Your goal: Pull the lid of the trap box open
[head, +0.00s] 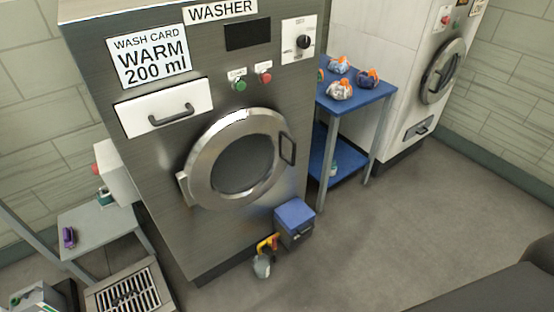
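A small box with a blue lid (294,213) and a dark grey body (296,235) stands at the lower right front corner of the washer; I take it to be the trap box. Its lid looks shut, lying flat on top. A small dark detail shows on its front face, too small to make out. Neither of my grippers is in the head view.
The washer (240,100) has a closed round door (243,162). A yellow-and-red fitting (268,243) and grey object (262,266) sit beside the box. A blue table (366,98) holds several bundles. Open floor (390,220) lies to the right.

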